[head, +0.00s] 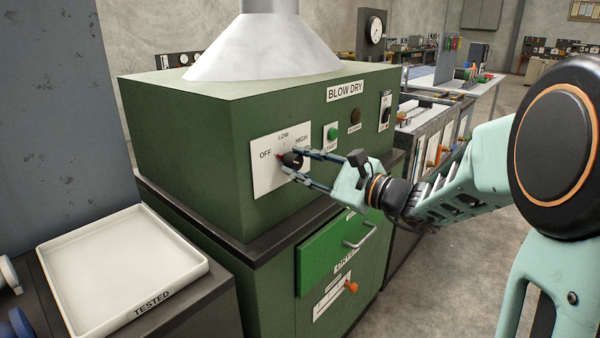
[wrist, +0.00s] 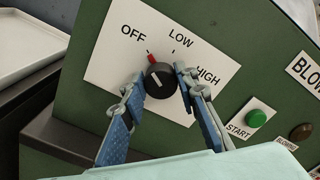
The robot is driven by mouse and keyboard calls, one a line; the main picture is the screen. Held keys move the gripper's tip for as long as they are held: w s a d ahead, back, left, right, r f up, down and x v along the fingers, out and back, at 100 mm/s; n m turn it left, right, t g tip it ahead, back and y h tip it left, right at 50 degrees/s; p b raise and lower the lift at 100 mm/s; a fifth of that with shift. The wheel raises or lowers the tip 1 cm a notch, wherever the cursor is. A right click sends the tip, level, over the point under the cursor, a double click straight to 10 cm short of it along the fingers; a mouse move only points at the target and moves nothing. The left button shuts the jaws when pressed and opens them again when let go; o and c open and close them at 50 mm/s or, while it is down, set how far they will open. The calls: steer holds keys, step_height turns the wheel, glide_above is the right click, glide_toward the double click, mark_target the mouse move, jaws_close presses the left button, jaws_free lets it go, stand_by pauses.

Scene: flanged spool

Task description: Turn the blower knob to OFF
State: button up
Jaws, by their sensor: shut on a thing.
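The blower knob (wrist: 160,82) is black and round, on a white dial plate (wrist: 120,62) marked OFF, LOW and HIGH. Its red pointer (wrist: 151,57) leans up and left, toward the OFF side. My gripper (wrist: 162,79) is shut on the knob, with one blue-padded finger on each side. In the head view my gripper (head: 293,163) reaches the dial from the right, and its fingers cover part of the knob. The dial plate sits on the front of the green BLOW DRY cabinet (head: 190,125).
A green START button (head: 332,133) and a dark brown button (head: 355,116) sit right of the dial. Below are a green drawer (head: 325,262) with a handle and an orange knob (head: 351,287). A white TESTED tray (head: 120,265) lies at the left.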

steer(key=shift+o, duration=0.2)
stand_by(0.3)
steer(key=o, duration=1.1)
steer(key=v, duration=1.2)
